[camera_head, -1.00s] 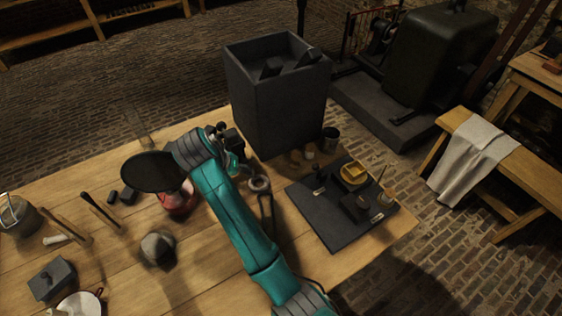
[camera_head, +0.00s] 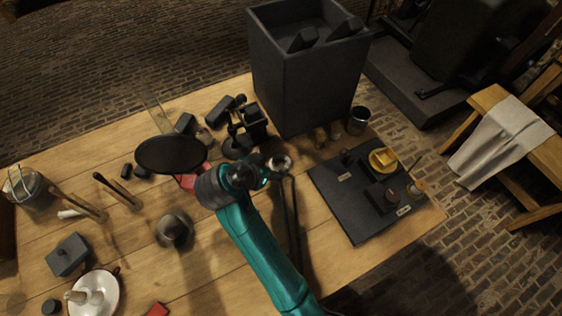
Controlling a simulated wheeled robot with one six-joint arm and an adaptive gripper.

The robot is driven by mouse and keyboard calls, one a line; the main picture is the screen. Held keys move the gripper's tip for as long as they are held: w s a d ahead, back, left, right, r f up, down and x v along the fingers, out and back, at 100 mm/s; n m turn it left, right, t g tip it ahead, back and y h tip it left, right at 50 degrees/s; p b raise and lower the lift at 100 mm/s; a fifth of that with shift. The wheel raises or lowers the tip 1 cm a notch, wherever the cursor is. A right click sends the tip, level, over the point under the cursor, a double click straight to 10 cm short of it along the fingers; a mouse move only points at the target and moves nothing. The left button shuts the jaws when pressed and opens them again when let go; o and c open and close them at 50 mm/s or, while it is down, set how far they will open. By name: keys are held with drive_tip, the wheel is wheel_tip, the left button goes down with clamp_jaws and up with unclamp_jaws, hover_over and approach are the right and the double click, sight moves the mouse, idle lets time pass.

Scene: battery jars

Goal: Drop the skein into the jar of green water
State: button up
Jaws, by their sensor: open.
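My gripper (camera_head: 247,128) is black and open, at the end of my teal arm. It is over the back middle of the table, in front of the large dark box. I cannot pick out a skein for certain. A tall clear glass vessel (camera_head: 156,112) stands at the back left of the table, partly behind a black disc (camera_head: 170,154). No green water shows in it, and I cannot tell whether it is the jar. A red object (camera_head: 190,182) is mostly hidden under the disc and my arm.
A large dark open box (camera_head: 300,75) stands at the table's back edge. A dark slab (camera_head: 345,215) at right bears a yellow dish (camera_head: 383,160) and small items. A white plate (camera_head: 95,297), a grey box (camera_head: 68,254) and a round grey object (camera_head: 174,230) are at left.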

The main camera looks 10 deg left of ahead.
sight(282, 162)
drive_tip(key=shift+s+f+x, duration=0.1)
drive_tip(key=shift+x, duration=1.3)
drive_tip(key=shift+s+f+x, duration=0.15)
drive_tip(key=shift+x, duration=1.2)
drive_tip(key=c, duration=0.7)
drive_tip(key=shift+o, duration=0.2)
